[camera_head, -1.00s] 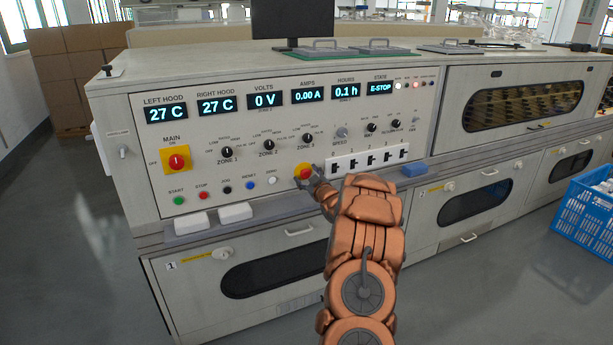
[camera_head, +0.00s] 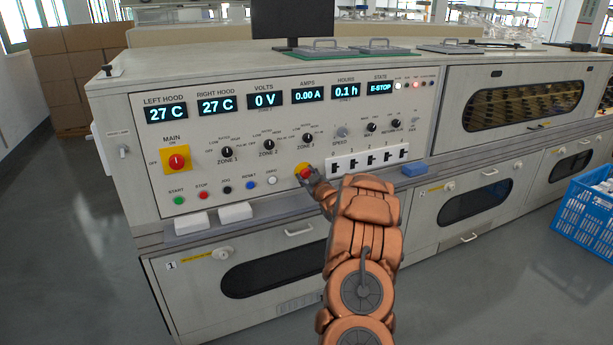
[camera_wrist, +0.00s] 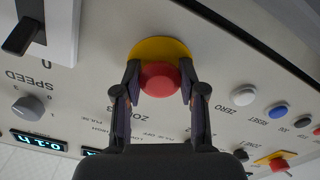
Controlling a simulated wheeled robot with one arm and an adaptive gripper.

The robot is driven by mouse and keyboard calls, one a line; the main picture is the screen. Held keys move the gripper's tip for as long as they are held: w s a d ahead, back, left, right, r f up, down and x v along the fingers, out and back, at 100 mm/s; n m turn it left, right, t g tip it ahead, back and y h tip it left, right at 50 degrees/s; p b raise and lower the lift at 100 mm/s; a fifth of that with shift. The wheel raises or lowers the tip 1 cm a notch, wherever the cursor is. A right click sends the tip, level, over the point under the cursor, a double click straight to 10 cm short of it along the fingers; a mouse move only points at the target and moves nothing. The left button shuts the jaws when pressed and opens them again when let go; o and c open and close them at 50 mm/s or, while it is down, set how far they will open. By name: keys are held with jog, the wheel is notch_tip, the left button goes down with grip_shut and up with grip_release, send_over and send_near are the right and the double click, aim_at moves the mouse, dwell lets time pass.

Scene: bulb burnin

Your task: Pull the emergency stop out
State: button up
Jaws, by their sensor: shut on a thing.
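The emergency stop is a red mushroom button on a yellow round base on the machine's sloped panel. In the head view the emergency stop (camera_head: 303,170) is low on the panel, partly covered by my gripper (camera_head: 312,176). In the wrist view the emergency stop (camera_wrist: 160,79) sits between the two fingers of my gripper (camera_wrist: 160,85), one finger on each side of the red head. My gripper is shut on the red head. The state display (camera_head: 380,88) reads E-STOP.
A row of small buttons (camera_head: 226,187) lies left of the emergency stop. A white switch block (camera_head: 368,160) is close on its right. The main switch (camera_head: 176,160) is farther left. A blue crate (camera_head: 585,215) stands on the floor at right.

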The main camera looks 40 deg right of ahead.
grip_shut()
jog(key=shift+s+f, duration=0.1)
jog(key=shift+s+a, duration=0.2)
jog(key=shift+s, duration=0.2)
jog(key=shift+f, duration=0.1)
jog(key=o, duration=1.1)
grip_release()
jog(key=shift+o, duration=0.2)
jog(key=shift+s, duration=0.2)
